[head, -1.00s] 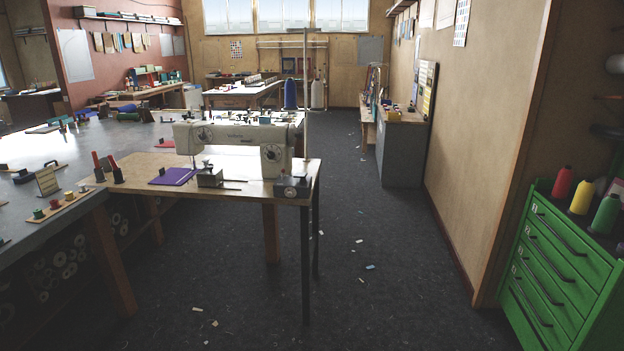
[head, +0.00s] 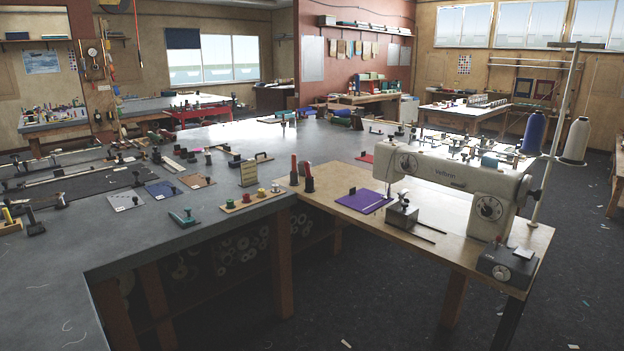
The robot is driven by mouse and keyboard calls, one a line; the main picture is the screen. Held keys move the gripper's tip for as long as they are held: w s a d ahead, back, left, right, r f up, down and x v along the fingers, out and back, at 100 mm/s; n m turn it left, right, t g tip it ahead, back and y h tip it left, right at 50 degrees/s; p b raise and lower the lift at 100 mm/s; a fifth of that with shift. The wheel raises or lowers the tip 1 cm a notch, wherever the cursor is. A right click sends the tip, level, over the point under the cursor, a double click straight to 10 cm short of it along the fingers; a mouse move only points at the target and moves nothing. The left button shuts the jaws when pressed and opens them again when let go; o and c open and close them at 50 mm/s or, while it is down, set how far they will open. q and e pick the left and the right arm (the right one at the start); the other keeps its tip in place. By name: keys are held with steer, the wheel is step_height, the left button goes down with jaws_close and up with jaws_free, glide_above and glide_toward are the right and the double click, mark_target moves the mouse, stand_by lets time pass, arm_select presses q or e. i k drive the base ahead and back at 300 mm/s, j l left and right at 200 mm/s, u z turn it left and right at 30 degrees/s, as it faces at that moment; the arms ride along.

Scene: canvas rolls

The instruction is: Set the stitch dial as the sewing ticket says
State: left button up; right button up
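A cream sewing machine (head: 450,187) stands on a light wooden table (head: 330,215) at the right. It has a round dark dial (head: 489,207) low on its right end and another round dial (head: 407,163) at its left end. The dial settings are too small to read. A small upright tan card (head: 249,173) stands on the grey worktop left of the machine; I cannot tell whether it is the sewing ticket. Neither of my grippers is in view.
A large grey worktop (head: 190,240) with several small boards and knobs fills the left and middle. Dark floor (head: 400,310) is open in front.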

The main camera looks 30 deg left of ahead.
mark_target(486, 211)
steer(key=i+u, duration=0.1)
steer(key=u, duration=0.65)
steer(key=i+u, duration=0.15)
steer(key=u, duration=0.2)
steer(key=i+l+u, duration=0.35)
steer(key=i+l, duration=0.15)
steer(key=i+l+u, duration=0.2)
steer(key=l, duration=0.3)
steer(key=i+l+u, duration=0.35)
steer(key=l, duration=0.45)
steer(key=i+l, duration=0.25)
steer(key=l, duration=0.15)
steer(key=z, duration=1.65)
